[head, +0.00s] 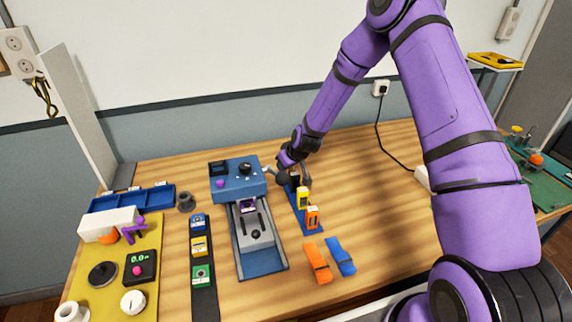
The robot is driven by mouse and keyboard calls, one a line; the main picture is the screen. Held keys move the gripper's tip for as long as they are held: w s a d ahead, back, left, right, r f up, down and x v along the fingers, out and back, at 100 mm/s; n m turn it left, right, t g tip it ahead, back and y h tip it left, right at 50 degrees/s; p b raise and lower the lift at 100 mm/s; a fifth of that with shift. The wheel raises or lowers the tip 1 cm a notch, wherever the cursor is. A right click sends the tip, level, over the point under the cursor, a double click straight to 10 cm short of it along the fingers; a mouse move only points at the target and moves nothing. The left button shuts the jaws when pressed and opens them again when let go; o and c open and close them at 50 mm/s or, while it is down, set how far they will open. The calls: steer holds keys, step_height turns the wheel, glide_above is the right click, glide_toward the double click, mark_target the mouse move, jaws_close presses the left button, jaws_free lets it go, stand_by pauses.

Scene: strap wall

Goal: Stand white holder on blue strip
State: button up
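The blue strip (300,218) lies on the wooden table, right of the blue machine. A yellow holder (302,198) and an orange holder (312,217) stand on its middle and near part. My gripper (297,182) is low over the strip's far end, behind the yellow holder. It is small and partly hidden, so I cannot tell whether it is open or shut, or whether it holds anything. I cannot make out a white holder for certain; a white object (422,179) shows only partly beside my arm at the right.
The blue machine (262,262) stands close left of the strip. Orange (317,263) and blue (341,256) pieces lie in front. A dark strip (203,303) bears several coloured blocks. A yellow mat (98,255) is at left. Table right of the strip is mostly clear.

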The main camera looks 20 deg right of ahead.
steer(key=o, duration=1)
steer(key=shift+f, duration=0.1)
steer(key=s+d+r+h, duration=0.1)
steer(key=s+d+r, duration=0.1)
steer(key=s+r, duration=0.7)
steer(key=s+d+r+m+h, duration=0.1)
steer(key=s+r, duration=0.4)
steer(key=r, duration=0.8)
steer(key=s+d+r, duration=0.2)
steer(key=s+r, duration=0.5)
steer(key=r, duration=0.4)
steer(key=s+r+m, duration=0.1)
steer(key=s+r, duration=0.1)
steer(key=s, duration=0.5)
steer(key=s+d+r+m, duration=0.1)
steer(key=s+r, duration=0.2)
steer(key=s, duration=0.5)
steer(key=s+d+r+m, duration=0.1)
steer(key=s+r, duration=0.2)
steer(key=s, duration=0.5)
steer(key=shift+d+r+g+h, duration=0.2)
steer(key=shift+g+h, duration=0.1)
steer(key=shift+g, duration=0.1)
steer(key=shift+w, duration=0.1)
